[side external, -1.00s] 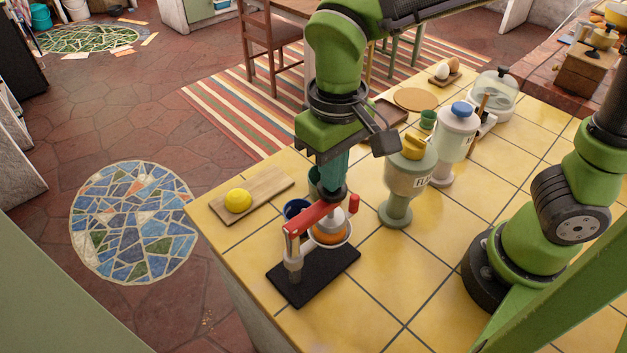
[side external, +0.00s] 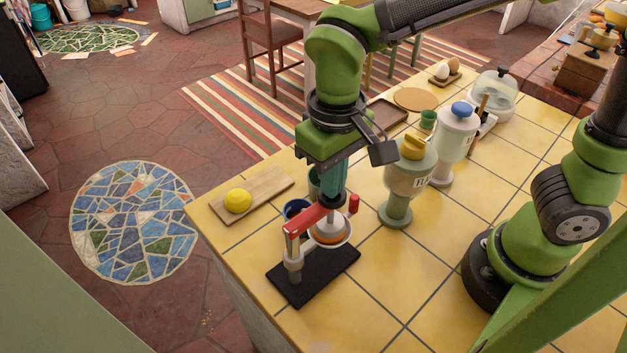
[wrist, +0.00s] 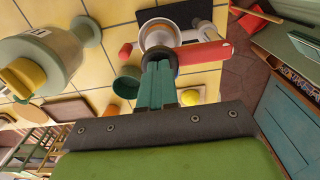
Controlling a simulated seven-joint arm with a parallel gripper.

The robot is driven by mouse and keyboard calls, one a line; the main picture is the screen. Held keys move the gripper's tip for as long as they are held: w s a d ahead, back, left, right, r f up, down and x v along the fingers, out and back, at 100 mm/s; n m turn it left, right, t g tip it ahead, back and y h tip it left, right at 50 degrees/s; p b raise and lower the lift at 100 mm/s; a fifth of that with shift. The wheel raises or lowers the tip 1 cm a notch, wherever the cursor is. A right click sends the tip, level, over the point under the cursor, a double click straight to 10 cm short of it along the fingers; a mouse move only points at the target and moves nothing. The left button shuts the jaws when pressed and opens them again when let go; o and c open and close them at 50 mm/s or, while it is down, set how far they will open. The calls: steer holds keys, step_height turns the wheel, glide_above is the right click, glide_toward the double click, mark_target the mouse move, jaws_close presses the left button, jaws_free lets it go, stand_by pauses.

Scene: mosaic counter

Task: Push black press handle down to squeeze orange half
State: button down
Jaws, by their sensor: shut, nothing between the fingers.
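The juice press has a red lever arm (side external: 304,220) on a metal post, standing on a black base (side external: 318,278). Its handle looks red, not black. The orange half (side external: 331,239) sits in a white ring holder, mostly covered by the pale press cone. My gripper (side external: 331,202) points straight down, its teal fingers shut with nothing between them. It is over the middle of the lever, and a dark round part shows at its tips. In the wrist view, the fingertips (wrist: 158,66) meet this dark part beside the red lever (wrist: 203,53). Contact looks likely but is partly hidden.
A lemon (side external: 238,200) lies on a wooden board (side external: 268,187) at the left. A blue cup (side external: 296,207) stands behind the press. A yellow-lidded flour canister (side external: 411,172) is close on the right. Tiles in front of the canister are clear.

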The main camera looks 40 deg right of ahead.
step_height(320, 180, up, 9)
steer(key=shift+f, duration=0.15)
stand_by(0.6)
stand_by(0.4)
